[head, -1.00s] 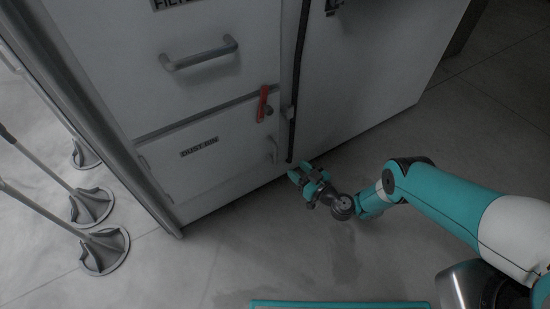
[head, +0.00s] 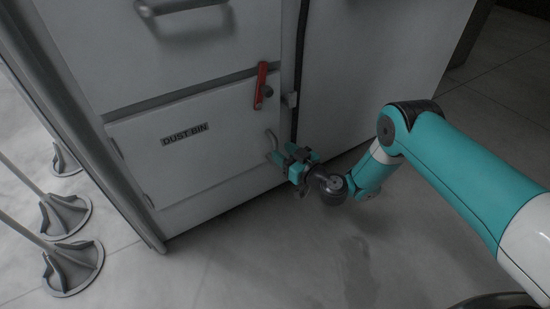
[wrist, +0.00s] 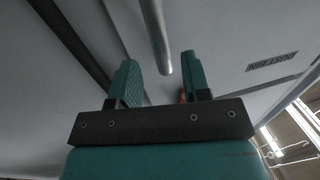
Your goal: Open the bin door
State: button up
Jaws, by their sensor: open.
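The bin door (head: 190,150) is a low white panel labelled "DUST BIN", and it looks shut in the head view. Its small grey handle (head: 272,139) sits near its right edge. A red latch lever (head: 260,86) is above the handle, tilted a little from upright. My gripper (head: 284,158) is open at the lower end of the handle. In the wrist view the handle bar (wrist: 155,38) comes down in line with the gap between my two teal fingers (wrist: 160,80). I cannot tell whether a finger touches it. The label (wrist: 272,62) shows at right.
A drawer with a grey handle (head: 182,6) is above the bin door. A black cable (head: 299,75) runs down to its right beside another white panel (head: 380,75). Several grey-footed poles (head: 72,268) stand at left. The floor in front is clear.

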aim_at(277, 149)
jog(key=b, duration=0.3)
jog(key=shift+w+a+f+b, duration=0.1)
jog(key=shift+a+f+b, duration=0.15)
jog(key=shift+a+b, duration=0.1)
jog(key=shift+r+b+x, duration=0.15)
jog(key=shift+x, duration=0.55)
jog(key=shift+r+b+x, duration=0.15)
jog(key=shift+r+x, duration=0.05)
jog(key=shift+x, duration=0.5)
grip_shut()
